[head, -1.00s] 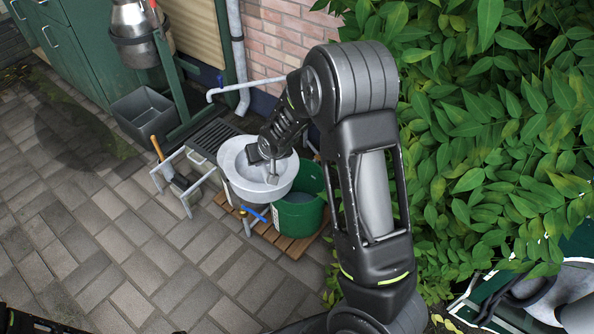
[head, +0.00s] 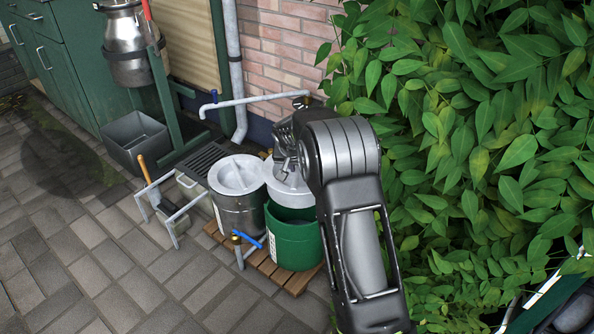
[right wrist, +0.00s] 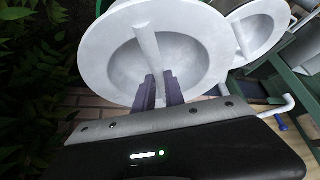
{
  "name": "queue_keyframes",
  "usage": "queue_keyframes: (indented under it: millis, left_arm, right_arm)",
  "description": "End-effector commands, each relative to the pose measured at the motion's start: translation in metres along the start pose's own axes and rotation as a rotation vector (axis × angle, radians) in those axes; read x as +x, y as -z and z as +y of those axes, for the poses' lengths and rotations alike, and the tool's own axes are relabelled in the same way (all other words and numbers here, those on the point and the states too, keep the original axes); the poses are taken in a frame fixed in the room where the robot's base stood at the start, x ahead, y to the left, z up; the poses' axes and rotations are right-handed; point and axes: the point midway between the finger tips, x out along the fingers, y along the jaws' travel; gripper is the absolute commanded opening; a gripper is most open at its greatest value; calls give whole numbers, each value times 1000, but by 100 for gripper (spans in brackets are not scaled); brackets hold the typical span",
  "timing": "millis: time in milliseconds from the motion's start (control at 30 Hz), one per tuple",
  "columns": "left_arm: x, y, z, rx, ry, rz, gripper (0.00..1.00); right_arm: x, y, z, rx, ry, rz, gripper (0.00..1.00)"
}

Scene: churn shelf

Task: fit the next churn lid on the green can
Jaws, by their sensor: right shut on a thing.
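The green can (head: 297,245) stands on a wooden pallet by the wall, its mouth partly open to view. A pale grey lid (head: 283,196) with a bar handle is held just above its mouth, with dark can interior showing below the lid's front edge. My right gripper (right wrist: 159,91) is shut on the handle of this lid (right wrist: 105,62). In the head view, my right arm partly hides the gripper and the right side of the lid. Whether the lid touches the far rim is hidden. My left gripper is not in view.
A metal can (head: 240,213) with its own lid (head: 238,175) on stands close left of the green can. A blue-handled tap (head: 247,240) is in front. A grey pipe (head: 255,101) runs behind, and leaves (head: 470,150) crowd the right. Paving at left is mostly clear.

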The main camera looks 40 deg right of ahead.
Motion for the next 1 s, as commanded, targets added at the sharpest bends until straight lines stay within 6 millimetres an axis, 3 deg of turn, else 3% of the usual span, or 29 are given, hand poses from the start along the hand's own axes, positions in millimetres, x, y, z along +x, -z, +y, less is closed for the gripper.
queue_keyframes:
  millis: [367,1000]
  left_arm:
    - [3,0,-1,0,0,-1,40]
    - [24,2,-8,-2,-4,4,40]
  right_arm:
    - [2,0,-1,-1,3,5,0]
    - [33,-18,0,-1,3,5,0]
